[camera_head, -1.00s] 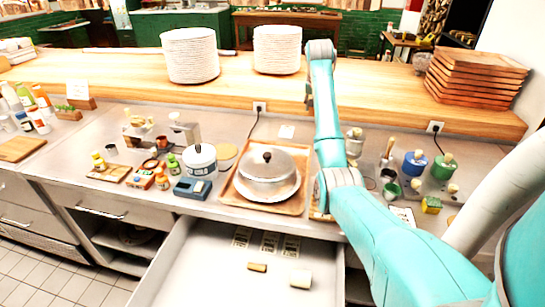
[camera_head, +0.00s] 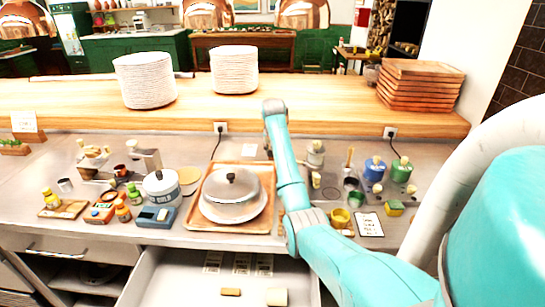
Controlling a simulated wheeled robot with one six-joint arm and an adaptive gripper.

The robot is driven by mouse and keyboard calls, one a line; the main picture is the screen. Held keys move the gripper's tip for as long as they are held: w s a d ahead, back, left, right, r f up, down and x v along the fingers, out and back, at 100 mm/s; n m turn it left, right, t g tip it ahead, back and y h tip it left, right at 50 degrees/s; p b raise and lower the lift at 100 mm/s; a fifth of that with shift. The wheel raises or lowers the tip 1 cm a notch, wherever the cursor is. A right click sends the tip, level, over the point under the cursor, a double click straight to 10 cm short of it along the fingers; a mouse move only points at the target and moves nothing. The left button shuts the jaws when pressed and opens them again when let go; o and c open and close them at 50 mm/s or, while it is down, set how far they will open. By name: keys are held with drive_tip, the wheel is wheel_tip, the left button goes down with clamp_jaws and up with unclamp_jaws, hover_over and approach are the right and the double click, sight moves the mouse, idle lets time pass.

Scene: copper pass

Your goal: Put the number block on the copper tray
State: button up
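A copper-brown tray (camera_head: 190,220) lies on the counter, with a silver domed lid (camera_head: 232,192) on a plate on it. I cannot make out a number on any block. A wooden block with a white card (camera_head: 27,124) stands at the far left, and a blue-grey block-like item (camera_head: 156,217) sits left of the tray; I cannot tell whether either is the number block. My teal arm reaches up over the counter just right of the tray. My gripper cannot be made out at its far end.
An open drawer (camera_head: 190,285) below the counter holds a small brown piece (camera_head: 230,292) and a pale piece (camera_head: 277,296). Plate stacks (camera_head: 145,80) and copper-brown stacked trays (camera_head: 422,85) stand on the raised wooden shelf. Small pots and jars (camera_head: 375,168) crowd the right.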

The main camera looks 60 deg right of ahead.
drive_tip(key=shift+f, duration=1.15)
drive_tip(key=shift+f, duration=0.15)
drive_tip(key=o, duration=1.1)
drive_tip(key=shift+o, duration=0.2)
